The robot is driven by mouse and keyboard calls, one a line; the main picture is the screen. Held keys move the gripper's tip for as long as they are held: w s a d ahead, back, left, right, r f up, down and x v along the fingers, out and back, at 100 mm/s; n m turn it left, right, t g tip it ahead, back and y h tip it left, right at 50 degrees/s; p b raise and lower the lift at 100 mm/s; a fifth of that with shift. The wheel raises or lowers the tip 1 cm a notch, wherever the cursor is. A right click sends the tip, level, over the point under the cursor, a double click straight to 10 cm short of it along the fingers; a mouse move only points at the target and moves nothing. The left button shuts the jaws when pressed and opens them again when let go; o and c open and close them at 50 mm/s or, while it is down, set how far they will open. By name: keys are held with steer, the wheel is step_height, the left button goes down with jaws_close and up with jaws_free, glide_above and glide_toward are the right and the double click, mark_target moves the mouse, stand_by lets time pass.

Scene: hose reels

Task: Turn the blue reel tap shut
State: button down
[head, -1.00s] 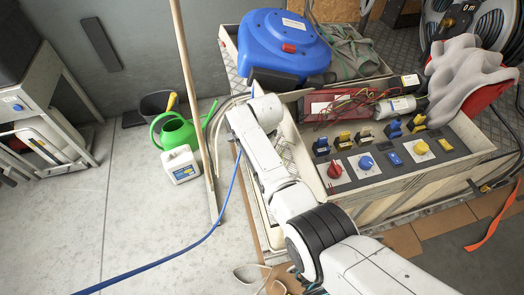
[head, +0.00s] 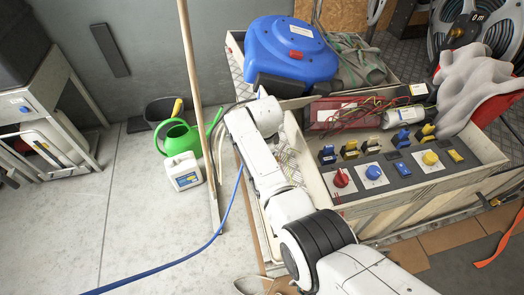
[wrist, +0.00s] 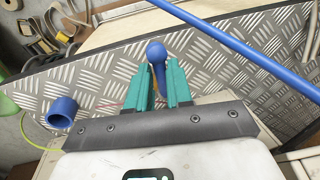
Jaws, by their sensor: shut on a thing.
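The blue reel (head: 292,48) sits at the back of the bench in the head view. A blue tap lever with a rounded end (wrist: 156,52) stands up between the two teal fingers of my gripper (wrist: 161,82) in the wrist view. My gripper is shut on this lever, and the rounded end shows beyond the fingertips. The tap's lower part is hidden behind the fingers. In the head view the gripper and tap are hidden behind my white arm.
A blue hose (head: 219,228) trails from near my arm onto the floor and crosses the upper right in the wrist view (wrist: 231,42). A blue pipe stub (wrist: 62,111) is left of the gripper. A wooden pole (head: 196,90), green watering can (head: 181,138), white jug (head: 184,171) and knob panel (head: 400,165) surround my arm.

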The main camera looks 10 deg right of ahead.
steer(key=c, duration=1.1)
jaws_free()
steer(key=shift+a+f, duration=0.1)
steer(key=shift+a, duration=0.35)
steer(key=shift+d, duration=0.15)
steer(key=shift+d+r, duration=0.1)
steer(key=shift+r, duration=0.5)
step_height(320, 180, up, 9)
steer(key=s+p, duration=0.1)
steer(key=s, duration=0.1)
steer(key=shift+r, duration=0.2)
